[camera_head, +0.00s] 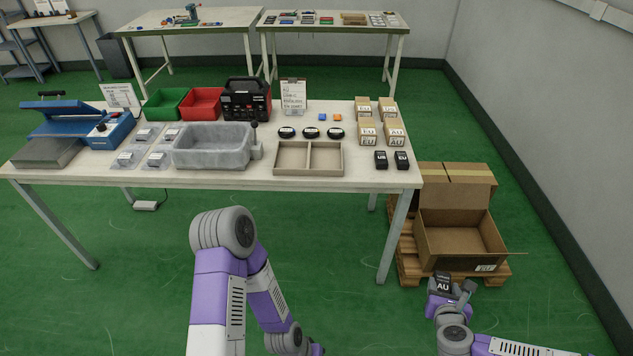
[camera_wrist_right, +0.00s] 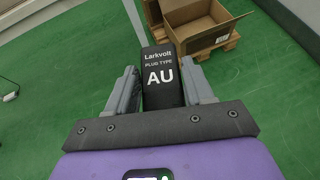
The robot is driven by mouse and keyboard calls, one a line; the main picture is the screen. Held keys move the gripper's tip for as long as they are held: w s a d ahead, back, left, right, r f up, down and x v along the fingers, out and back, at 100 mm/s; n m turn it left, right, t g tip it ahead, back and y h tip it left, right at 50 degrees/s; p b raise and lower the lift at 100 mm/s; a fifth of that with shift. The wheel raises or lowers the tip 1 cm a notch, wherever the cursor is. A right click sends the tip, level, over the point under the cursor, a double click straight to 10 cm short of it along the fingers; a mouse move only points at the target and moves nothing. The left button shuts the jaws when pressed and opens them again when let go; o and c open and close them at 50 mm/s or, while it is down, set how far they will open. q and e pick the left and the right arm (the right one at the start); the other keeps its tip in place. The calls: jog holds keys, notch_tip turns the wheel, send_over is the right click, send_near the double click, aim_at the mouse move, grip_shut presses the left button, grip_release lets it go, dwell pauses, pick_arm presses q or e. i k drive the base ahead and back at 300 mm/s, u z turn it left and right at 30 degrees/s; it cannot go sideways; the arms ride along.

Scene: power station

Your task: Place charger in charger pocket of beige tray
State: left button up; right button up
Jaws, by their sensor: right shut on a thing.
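A black charger (camera_wrist_right: 161,78) marked "Larkvolt plug type AU" sits between the fingers of my right gripper (camera_wrist_right: 161,92), which is shut on it. In the head view my right gripper (camera_head: 455,293) holds the charger (camera_head: 443,283) low at the right, off the table and in front of the cardboard box. The beige tray (camera_head: 308,173) lies near the table's front edge, with two compartments side by side that look empty. My left arm rises at the centre bottom; its gripper is out of the picture.
Two black chargers (camera_head: 381,160) stand at the table's (camera_head: 340,182) front right, with small boxes (camera_head: 368,131) behind. Black discs (camera_head: 286,132) lie behind the beige tray, and a grey basin (camera_head: 212,160) stands left of it. An open cardboard box (camera_head: 460,262) sits on a pallet.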

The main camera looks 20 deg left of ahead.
aim_at(291, 160)
jog(key=u, duration=0.65)
jog(key=i, duration=0.25)
jog(key=u, duration=0.05)
